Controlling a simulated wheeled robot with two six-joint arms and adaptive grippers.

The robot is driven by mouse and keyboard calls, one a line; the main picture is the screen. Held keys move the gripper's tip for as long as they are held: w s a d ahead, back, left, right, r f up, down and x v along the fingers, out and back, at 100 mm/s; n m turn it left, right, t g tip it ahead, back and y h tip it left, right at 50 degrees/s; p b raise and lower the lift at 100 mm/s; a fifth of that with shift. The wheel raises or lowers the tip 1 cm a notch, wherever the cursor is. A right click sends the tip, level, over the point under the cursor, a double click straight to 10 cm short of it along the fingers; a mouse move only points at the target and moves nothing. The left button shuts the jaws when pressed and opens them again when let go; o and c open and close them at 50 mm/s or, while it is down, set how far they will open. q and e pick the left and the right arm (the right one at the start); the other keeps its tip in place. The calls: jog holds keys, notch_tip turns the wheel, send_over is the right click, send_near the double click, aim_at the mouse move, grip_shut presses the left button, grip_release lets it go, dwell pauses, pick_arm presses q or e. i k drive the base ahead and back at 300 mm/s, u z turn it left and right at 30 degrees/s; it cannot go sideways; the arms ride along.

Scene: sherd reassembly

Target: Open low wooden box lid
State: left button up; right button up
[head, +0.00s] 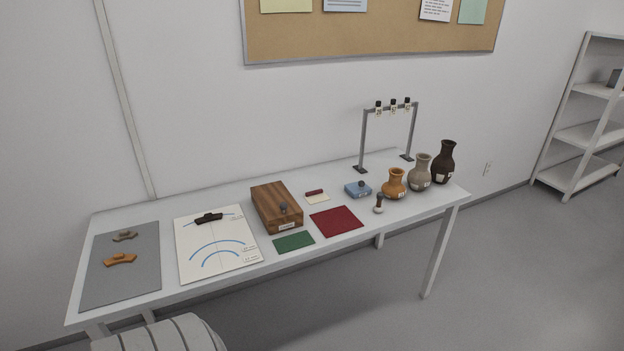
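The low wooden box (272,203) sits on the white table, a little left of the table's middle. Its striped brown lid lies flat and looks closed. A dark round knob (284,207) stands on the lid near the front end, and a small pale label (287,226) is on the front face. The inside of the box is hidden. Neither of my grippers shows in the head view.
A green mat (294,242) and a red mat (336,221) lie in front of and beside the box. A paper sheet (192,263) with blue arcs lies left. A blue box (357,189), several vases (394,187) and a metal rack (363,135) stand right.

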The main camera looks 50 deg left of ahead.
aim_at(277, 205)
jog(key=z, duration=0.1)
jog(key=i, duration=1)
jog(key=u, duration=0.55)
jog(key=i, duration=0.75)
jog(key=u, duration=0.85)
